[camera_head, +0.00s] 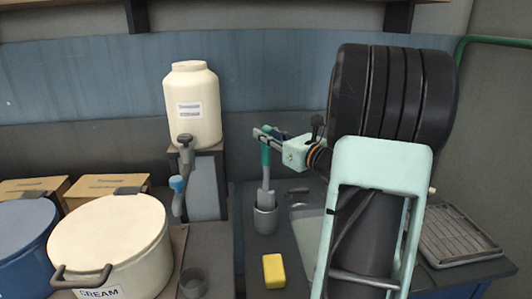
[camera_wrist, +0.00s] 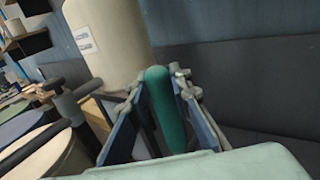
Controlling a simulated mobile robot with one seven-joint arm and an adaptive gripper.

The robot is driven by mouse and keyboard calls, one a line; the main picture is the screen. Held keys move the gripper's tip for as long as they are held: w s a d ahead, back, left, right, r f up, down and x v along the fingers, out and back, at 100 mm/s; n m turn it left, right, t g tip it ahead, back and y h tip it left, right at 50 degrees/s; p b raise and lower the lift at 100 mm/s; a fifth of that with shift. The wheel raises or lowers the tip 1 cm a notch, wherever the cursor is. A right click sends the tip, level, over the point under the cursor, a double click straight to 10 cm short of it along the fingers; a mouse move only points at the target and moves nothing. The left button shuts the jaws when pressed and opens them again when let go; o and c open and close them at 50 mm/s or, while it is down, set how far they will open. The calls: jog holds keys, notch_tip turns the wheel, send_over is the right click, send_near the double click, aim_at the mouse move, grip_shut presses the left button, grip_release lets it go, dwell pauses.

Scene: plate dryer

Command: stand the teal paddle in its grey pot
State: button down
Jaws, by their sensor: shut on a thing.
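The teal paddle (camera_head: 265,158) stands nearly upright in the head view, with a teal handle on top and a grey lower part. My gripper (camera_head: 268,134) is shut on the upper handle. In the wrist view the teal handle (camera_wrist: 166,110) is between the blue fingers of my gripper (camera_wrist: 160,118). The grey pot (camera_head: 265,221) is directly below the paddle on the dark counter. The paddle's lower end overlaps the pot's mouth and seems to be within its rim; how deep it sits is hidden. The pot is out of the wrist view.
A yellow sponge (camera_head: 273,270) lies in front of the pot. A cream jug (camera_head: 193,105) stands on a stand behind left. A large cream pot (camera_head: 108,242) and a small grey cup (camera_head: 193,282) are left. A ribbed drying tray (camera_head: 459,237) lies right, beyond my arm.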

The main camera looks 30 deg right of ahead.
aim_at(270, 151)
jog(key=shift+f, duration=2.3)
jog(key=shift+f, duration=0.15)
jog(key=c, duration=1.8)
grip_release()
jog(key=shift+b, duration=0.3)
jog(key=shift+o, duration=0.2)
jog(key=shift+s, duration=0.3)
jog(key=s+d, duration=0.1)
jog(key=s, duration=1)
jog(key=shift+s+d, duration=0.2)
jog(key=shift+d, duration=0.05)
